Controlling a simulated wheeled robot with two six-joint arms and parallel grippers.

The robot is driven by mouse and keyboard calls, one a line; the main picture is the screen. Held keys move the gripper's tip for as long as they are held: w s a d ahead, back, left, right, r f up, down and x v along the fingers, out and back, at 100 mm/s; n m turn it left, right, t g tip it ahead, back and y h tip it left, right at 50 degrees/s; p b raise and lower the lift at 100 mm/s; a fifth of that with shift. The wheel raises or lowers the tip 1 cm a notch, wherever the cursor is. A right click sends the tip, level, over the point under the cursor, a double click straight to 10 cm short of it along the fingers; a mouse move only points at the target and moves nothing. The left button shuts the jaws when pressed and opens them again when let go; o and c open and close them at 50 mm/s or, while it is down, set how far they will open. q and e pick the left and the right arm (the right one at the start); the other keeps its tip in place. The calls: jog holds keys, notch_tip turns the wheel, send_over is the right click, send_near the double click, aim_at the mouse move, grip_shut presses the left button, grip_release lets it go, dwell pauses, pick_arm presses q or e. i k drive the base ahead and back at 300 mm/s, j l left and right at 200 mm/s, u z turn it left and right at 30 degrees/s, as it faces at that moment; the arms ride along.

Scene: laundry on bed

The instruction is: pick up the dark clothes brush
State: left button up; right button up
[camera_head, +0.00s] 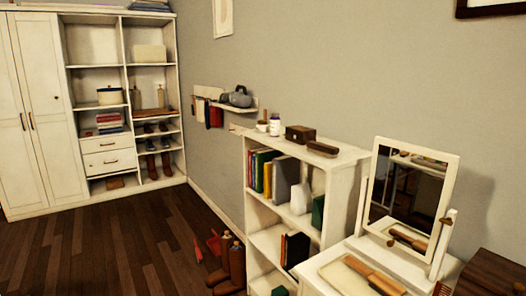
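A dark brown, long, low object (322,148) lies on top of the white bookshelf, near its right end; it looks like the dark clothes brush, though it is small in view. A lighter wooden item with a tan handle (375,275) lies on the white dressing table at the lower right; I cannot tell exactly what it is. Neither of my grippers is in view.
A dark box (300,134) and small bottles (274,127) stand beside the dark object on the bookshelf (340,160). A tilting mirror (409,195) rises to its right. Brown boots (236,264) stand left of the bookshelf. The wooden floor (110,250) at left is clear.

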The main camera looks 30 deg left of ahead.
aim_at(330, 152)
jog(key=u, duration=0.65)
jog(key=z, duration=1.65)
jog(key=u, duration=1.65)
jog(key=i+j, duration=0.15)
jog(key=j, duration=0.25)
jog(key=i+j, duration=0.1)
jog(key=j, duration=0.25)
jog(key=i+j, duration=0.15)
jog(key=j, duration=0.25)
jog(key=i+j, duration=0.15)
jog(key=j, duration=0.25)
